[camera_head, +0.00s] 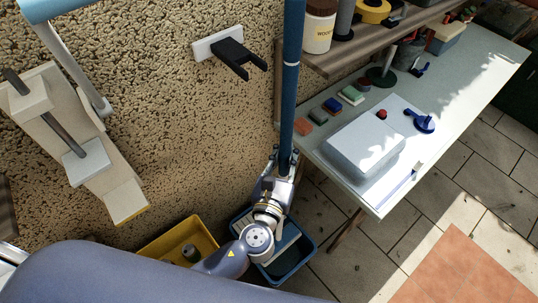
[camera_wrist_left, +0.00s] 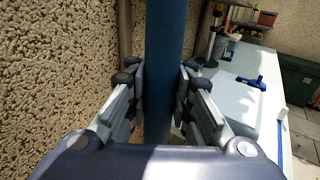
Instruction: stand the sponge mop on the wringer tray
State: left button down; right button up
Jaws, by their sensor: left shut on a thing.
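The sponge mop's blue handle (camera_head: 291,90) stands nearly upright in the head view and runs out of the top edge. My left gripper (camera_head: 284,160) is shut around the handle low in the picture. In the left wrist view the handle (camera_wrist_left: 164,60) passes between both fingers of my gripper (camera_wrist_left: 160,95). The mop's sponge end is hidden behind my gripper and wrist, so I cannot tell whether it touches anything. A blue tub (camera_head: 308,252) with a pale, slatted wringer tray (camera_head: 288,236) is on the floor below, partly covered by my arm. My right gripper is not in view.
A yellow bin (camera_head: 165,243) stands left of the tub. A dark two-pronged holder (camera_head: 240,58) is fixed to the rough wall. A workbench (camera_head: 375,200) with a grey box (camera_head: 365,143) and small items is close to the handle's right. Tiled floor (camera_head: 365,245) is clear at right.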

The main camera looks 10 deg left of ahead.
pick_arm(q)
jog(key=shift+w+d+r+h, duration=0.25)
jog(key=shift+w+d+h, duration=0.05)
jog(key=shift+w+d, duration=0.35)
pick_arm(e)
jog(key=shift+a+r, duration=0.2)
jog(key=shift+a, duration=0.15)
pick_arm(q)
jog(key=shift+s, duration=0.1)
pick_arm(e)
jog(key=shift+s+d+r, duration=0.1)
